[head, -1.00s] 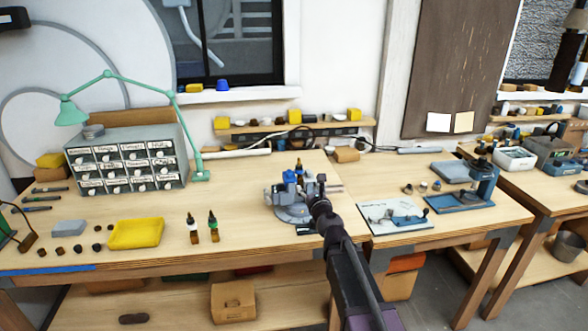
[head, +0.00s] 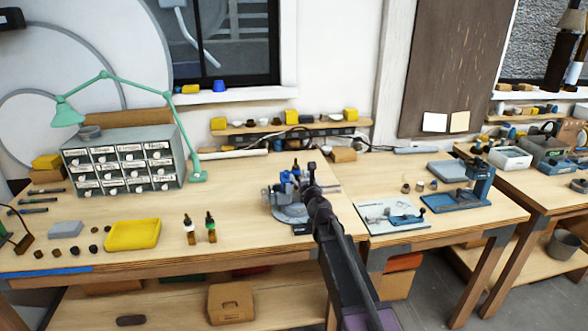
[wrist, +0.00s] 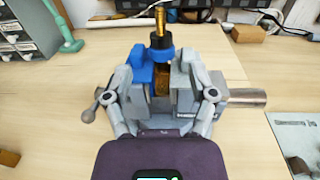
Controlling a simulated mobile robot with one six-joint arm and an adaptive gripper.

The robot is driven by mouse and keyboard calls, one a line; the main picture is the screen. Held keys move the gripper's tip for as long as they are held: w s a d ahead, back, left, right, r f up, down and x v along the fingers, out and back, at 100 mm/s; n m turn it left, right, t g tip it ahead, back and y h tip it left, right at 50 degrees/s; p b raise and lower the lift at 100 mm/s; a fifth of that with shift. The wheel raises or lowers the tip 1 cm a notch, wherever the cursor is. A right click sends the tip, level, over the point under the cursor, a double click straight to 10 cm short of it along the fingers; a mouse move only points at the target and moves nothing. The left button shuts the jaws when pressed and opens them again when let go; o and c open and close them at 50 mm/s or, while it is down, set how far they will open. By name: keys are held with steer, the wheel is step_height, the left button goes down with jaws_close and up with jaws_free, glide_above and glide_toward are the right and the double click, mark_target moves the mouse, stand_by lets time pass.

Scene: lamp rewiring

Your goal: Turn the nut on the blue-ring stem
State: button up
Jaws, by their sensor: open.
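A vise stands on the wooden bench (head: 285,214) and also shows in the wrist view (wrist: 248,97). A brass stem (wrist: 160,18) stands upright at the vise, above its blue part. A dark nut (wrist: 160,40) sits on the stem just above a blue ring (wrist: 160,54). My gripper (wrist: 158,82) is open, with one grey finger on each side of the stem line, lower in the picture than the nut. I cannot tell whether the fingers touch the vise. In the head view my gripper (head: 311,172) is at the vise's right side and hides part of it.
Two dropper bottles (head: 200,230) and a yellow tray (head: 132,236) stand left of the vise. A drawer cabinet (head: 122,164) and green lamp (head: 103,77) are behind. Bare bench lies between the bottles and vise.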

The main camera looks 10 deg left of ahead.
mark_target(297, 168)
steer(key=x, duration=0.6)
steer(key=shift+w+a, duration=0.15)
steer(key=shift+w, duration=0.15)
